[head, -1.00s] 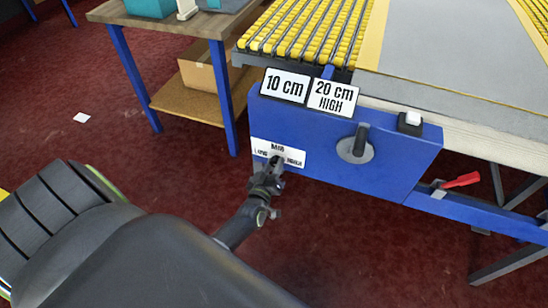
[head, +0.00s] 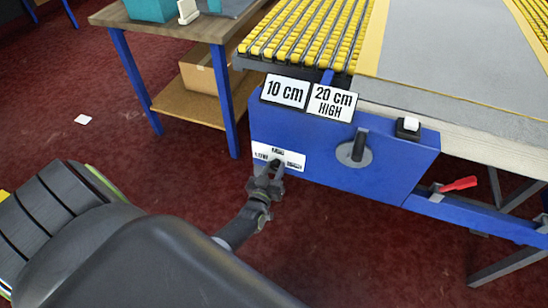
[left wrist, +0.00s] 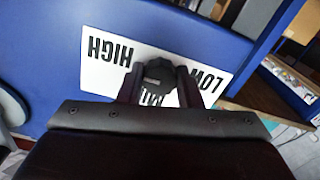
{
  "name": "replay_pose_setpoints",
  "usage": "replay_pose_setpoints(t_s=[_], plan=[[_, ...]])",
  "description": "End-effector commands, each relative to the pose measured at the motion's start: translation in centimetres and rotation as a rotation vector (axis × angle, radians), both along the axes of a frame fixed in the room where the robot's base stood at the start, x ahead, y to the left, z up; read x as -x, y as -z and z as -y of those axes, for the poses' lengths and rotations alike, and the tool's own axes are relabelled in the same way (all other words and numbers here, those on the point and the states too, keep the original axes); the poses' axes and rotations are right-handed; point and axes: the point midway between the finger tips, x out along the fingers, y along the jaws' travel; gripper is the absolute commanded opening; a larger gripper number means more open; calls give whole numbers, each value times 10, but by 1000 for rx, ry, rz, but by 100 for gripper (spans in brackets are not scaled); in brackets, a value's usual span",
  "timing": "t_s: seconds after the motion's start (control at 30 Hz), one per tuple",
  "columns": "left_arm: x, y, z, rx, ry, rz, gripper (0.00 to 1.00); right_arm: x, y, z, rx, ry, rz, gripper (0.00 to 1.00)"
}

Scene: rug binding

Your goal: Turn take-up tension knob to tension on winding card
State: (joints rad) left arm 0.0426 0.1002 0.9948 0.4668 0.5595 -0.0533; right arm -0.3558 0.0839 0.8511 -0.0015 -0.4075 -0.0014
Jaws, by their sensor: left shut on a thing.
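The take-up tension knob (left wrist: 159,72) is a dark round knob on a white label plate (head: 293,160) on the front of the blue panel (head: 325,183). In the left wrist view the label reads HIGH and LOW upside down, with a third word partly hidden by the knob. My left gripper (head: 267,172) is shut on the knob, with one finger on each side of it in the left wrist view (left wrist: 159,85). The winding card named in the task cannot be made out. My right gripper is not in view.
Above the panel stand signs reading 10 cm (head: 285,91) and 20 cm HIGH (head: 332,103). A grey dial with a black handle (head: 355,150), a white button (head: 410,125) and a red lever (head: 459,184) sit to the right. A wooden bench (head: 190,25) stands behind left.

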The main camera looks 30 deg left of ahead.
Motion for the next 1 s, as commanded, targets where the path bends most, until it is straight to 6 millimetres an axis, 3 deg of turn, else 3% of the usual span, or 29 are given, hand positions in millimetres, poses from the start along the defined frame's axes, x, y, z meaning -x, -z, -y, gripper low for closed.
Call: replay_pose_setpoints(t_s=[0.13,0.17,0.3,0.67,0.87,1.0], plan=[[1,2,0,-2,1,-4,9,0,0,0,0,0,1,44],[1,2,0,-2,1,-4,36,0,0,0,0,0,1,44],[1,1,0,-1,1,-3,53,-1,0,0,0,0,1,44],[5,0,1,0,0,-2,53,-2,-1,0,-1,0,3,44],[33,0,8,1,-1,-3,53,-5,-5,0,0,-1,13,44],[64,0,15,0,-1,-4,53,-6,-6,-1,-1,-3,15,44]])
